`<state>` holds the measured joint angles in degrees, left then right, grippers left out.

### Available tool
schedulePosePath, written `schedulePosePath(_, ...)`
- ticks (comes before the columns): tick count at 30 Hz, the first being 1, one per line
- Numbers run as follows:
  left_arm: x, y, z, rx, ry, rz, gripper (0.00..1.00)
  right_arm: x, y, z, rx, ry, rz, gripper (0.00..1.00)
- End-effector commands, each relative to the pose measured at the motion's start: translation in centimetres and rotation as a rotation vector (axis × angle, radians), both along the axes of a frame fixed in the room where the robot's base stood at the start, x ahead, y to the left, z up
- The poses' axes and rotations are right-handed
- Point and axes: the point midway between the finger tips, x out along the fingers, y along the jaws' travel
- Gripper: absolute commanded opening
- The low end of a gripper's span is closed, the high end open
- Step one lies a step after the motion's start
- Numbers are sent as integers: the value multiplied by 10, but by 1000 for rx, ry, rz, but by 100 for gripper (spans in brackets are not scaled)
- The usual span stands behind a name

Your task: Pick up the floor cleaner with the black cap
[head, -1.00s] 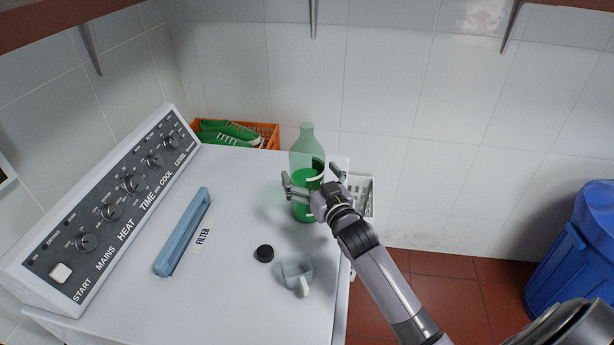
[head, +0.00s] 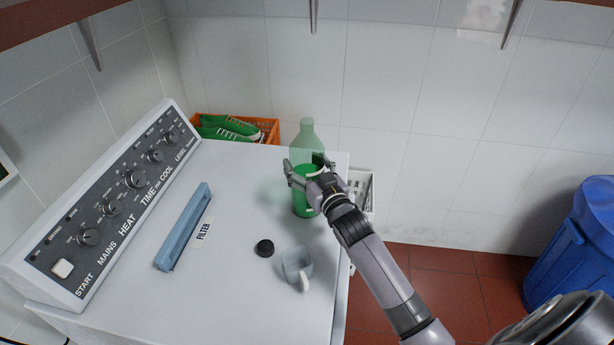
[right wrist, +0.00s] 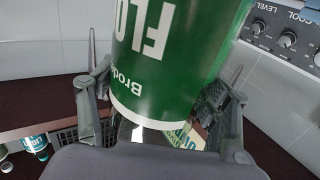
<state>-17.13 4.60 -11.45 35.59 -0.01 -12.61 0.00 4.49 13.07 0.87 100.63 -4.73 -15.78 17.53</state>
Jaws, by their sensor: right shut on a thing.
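The floor cleaner is a translucent green bottle (head: 304,202) standing upright near the back right of the white machine's top. A black cap (head: 265,248) lies apart from it on that top, and the bottle's neck looks uncapped. My right gripper (head: 306,162) is around the bottle's middle, shut on it, with one finger on each side. In the right wrist view the bottle's green label (right wrist: 180,55) shows upside down between the fingers. The fingers and wrist hide part of the bottle in the head view. My left gripper is not in view.
A blue handle (head: 185,228) lies left on the machine top (head: 235,290). An orange crate (head: 268,128) with green shoes is behind, a white basket (head: 361,184) right. A blue bin (head: 570,250) stands far right.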

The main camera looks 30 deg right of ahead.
Motion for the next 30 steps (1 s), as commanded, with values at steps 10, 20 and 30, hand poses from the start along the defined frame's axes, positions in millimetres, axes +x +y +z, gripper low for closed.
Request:
schedulePosePath(10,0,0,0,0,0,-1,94,0,0,0,0,0,0,33)
schedulePosePath(20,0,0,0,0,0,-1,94,0,0,0,0,0,0,11)
schedulePosePath(30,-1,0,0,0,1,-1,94,1,0,6,-2,-9,1,11)
